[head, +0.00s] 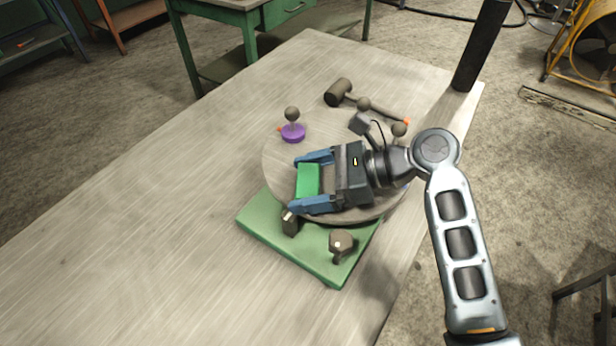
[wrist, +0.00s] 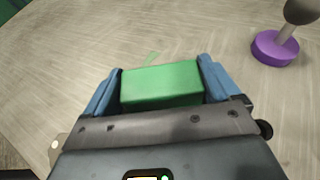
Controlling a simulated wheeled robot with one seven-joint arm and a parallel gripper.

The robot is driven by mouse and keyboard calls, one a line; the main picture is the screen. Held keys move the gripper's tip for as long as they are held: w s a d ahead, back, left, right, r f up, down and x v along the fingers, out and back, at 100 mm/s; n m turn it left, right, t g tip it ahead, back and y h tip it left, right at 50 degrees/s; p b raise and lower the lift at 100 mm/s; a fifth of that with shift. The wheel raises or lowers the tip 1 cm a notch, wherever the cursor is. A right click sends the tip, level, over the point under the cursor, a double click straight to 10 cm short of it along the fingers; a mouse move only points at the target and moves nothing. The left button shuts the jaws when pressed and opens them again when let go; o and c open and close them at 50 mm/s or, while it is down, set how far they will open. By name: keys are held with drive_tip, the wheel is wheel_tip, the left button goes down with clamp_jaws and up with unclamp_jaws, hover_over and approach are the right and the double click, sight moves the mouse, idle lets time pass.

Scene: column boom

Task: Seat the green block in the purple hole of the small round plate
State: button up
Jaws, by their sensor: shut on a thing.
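The green block (head: 308,180) is a bright green box held between the blue fingers of my gripper (head: 297,183). In the wrist view the block (wrist: 160,86) fills the space between both fingers (wrist: 160,82). The gripper reaches leftward over the small round plate (head: 330,130), a grey, wood-toned disc. A purple disc (head: 293,133) with a dark ball-topped post sits at the plate's upper left edge, apart from the gripper. It also shows at the upper right of the wrist view (wrist: 275,48). I cannot make out an empty purple hole; my gripper covers much of the plate.
A green base (head: 268,232) lies under the plate's front, with a dark knob (head: 341,243) on it. A dark mallet (head: 340,92) lies behind the plate. A black column (head: 482,45) stands at the table's back right corner. The table's left side is clear.

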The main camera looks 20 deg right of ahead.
drive_tip(key=o, duration=0.8)
drive_tip(key=shift+r, duration=0.1)
drive_tip(key=shift+r+p, duration=0.8)
drive_tip(key=shift+r, duration=2.9)
drive_tip(key=shift+d, duration=0.15)
drive_tip(key=v, duration=0.7)
drive_tip(key=shift+s+d+r+b, duration=0.1)
drive_tip(key=shift+s+d+b, duration=0.1)
drive_tip(key=shift+b, duration=0.2)
drive_tip(key=shift+d, duration=0.1)
